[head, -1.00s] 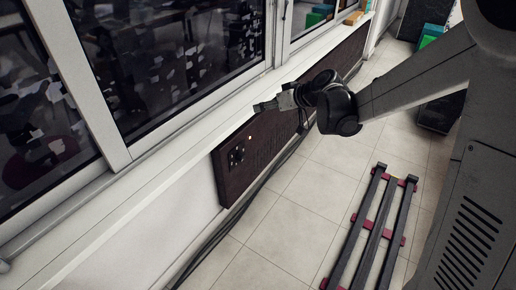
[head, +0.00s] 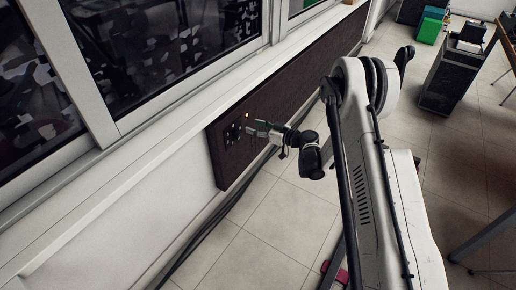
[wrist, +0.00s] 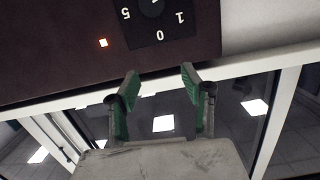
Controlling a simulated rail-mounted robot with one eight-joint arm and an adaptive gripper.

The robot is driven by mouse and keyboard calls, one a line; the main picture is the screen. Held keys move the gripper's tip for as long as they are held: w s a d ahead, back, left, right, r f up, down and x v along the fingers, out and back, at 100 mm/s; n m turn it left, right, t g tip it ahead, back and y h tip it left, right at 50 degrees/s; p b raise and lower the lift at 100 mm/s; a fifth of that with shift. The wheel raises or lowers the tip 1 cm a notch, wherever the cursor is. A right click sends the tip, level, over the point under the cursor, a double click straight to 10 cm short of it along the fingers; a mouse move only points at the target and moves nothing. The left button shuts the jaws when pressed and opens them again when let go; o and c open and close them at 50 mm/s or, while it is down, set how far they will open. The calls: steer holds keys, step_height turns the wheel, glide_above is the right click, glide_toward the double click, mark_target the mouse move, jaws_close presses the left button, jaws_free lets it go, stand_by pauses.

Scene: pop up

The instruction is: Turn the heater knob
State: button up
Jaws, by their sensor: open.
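The heater (head: 290,85) is a long dark brown panel on the wall under the window. Its black dial plate (head: 232,133) is at the near end, with a small lit lamp (head: 247,115) beside it. In the wrist view the heater knob (wrist: 152,6) is a dark round knob cut off by the top edge, with white numbers 5, 0 and 1 around it. My gripper (head: 256,128) is in front of the heater, just right of the dial plate. In the wrist view my gripper (wrist: 161,76) is open and empty, its green-padded fingers apart and the knob beyond their tips.
A white window sill (head: 150,175) runs above the heater. Dark cables (head: 232,200) run along the floor by the wall. A dark cabinet (head: 455,75) and a green box (head: 428,28) stand at the back right. Tiled floor lies open in front of the heater.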

steer(key=y+b, duration=0.1)
glide_toward(240, 137)
steer(key=a, duration=0.1)
steer(key=shift+n+t, duration=0.4)
steer(key=x, duration=0.9)
steer(key=shift+w+a+f, duration=0.15)
steer(key=shift+w, duration=0.15)
steer(key=c, duration=0.7)
steer(key=shift+o, duration=0.2)
steer(key=m, duration=2.1)
steer(key=o, duration=0.9)
